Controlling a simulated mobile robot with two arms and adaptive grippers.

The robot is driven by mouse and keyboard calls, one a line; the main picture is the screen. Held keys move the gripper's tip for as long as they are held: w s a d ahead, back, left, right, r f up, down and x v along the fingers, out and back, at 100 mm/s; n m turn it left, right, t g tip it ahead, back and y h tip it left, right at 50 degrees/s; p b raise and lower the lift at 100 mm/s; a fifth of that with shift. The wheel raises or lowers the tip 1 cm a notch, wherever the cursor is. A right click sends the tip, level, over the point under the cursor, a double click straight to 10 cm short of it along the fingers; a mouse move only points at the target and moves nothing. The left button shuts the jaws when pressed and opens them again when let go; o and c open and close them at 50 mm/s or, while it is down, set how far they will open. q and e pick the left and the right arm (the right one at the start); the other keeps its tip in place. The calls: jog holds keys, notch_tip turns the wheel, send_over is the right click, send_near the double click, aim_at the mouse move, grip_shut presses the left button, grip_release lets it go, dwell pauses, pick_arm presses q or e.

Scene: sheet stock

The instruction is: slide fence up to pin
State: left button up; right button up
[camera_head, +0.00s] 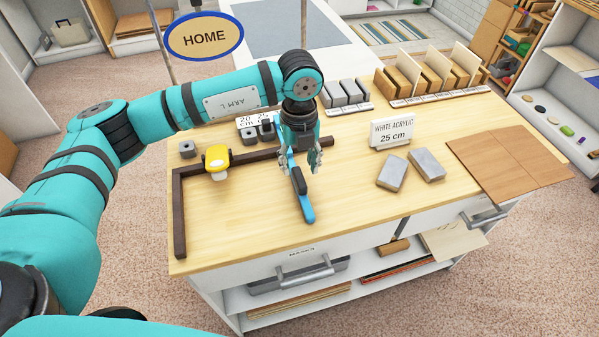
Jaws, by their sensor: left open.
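A dark brown L-shaped rail (179,215) lies on the wooden bench top, one leg along the left edge and one along the back. A yellow piece with a pale lower part (217,158) sits at the back leg; it may be the fence, but I cannot tell. Small grey blocks stand near the back leg, one at the left (187,149) and others by the 20 and 25 cm labels (248,122). No pin is clearly distinguishable. My right gripper is out of view.
A "WHITE ACRYLIC 25 cm" card (392,133) stands behind two loose grey blocks (393,173) (427,165). Brown sheets (510,160) cover the right end. Racks of grey blocks (345,95) and wooden blocks (430,80) line the back. The front middle is clear.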

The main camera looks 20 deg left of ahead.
aim_at(300, 176)
pick_arm(q)
notch_tip(300, 176, down, 4)
jog(key=shift+f+p, duration=0.1)
jog(key=shift+p, duration=0.2)
jog(key=shift+f, duration=0.4)
grip_shut()
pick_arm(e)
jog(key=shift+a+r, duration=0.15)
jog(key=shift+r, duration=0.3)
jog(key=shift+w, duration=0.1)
